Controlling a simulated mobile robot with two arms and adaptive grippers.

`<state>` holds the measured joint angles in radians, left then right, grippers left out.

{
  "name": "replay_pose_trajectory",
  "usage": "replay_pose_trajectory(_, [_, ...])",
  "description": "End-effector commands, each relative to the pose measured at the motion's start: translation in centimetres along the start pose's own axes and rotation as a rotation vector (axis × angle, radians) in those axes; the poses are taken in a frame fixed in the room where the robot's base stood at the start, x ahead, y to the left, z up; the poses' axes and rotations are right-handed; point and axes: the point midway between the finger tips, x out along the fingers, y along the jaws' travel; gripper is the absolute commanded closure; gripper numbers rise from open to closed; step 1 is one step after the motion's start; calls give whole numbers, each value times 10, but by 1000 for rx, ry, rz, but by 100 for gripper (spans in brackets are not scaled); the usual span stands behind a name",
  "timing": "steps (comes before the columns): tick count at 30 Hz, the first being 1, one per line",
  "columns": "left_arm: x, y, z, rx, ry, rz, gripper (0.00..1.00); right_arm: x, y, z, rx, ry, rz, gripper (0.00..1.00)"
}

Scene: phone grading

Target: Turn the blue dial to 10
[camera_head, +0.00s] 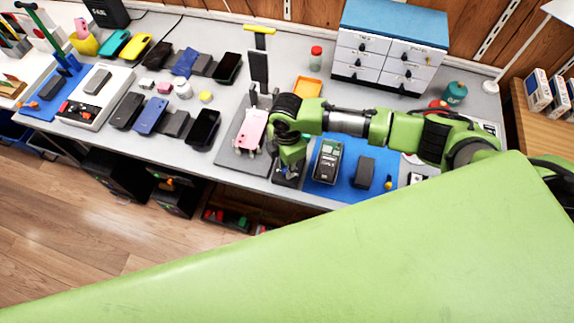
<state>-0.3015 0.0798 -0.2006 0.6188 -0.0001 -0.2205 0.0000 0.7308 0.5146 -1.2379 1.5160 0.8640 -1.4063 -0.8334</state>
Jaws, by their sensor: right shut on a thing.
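My right gripper (289,171) reaches down over a small dark box (284,182) at the front edge of the grey table (240,180). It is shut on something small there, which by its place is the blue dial. The dial is almost wholly hidden by the fingers, and its scale and setting are too small to read. My left gripper is not in view.
Left of my right gripper, a pink phone (252,129) lies on a dark stand. To the right, a device with a screen (327,161) and a dark block (364,172) lie on a blue mat (346,191). A drawer cabinet (388,48) stands behind. My green arm link covers the foreground.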

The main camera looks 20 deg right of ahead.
Motion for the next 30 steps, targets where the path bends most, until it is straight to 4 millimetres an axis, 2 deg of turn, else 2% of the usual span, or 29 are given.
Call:
replay_pose_trajectory(11, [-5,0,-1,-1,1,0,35,-1,0,0,-169,0,-2,100])
replay_pose_trajectory(30, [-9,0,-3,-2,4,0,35,0,0,0,-766,0,-1,100])
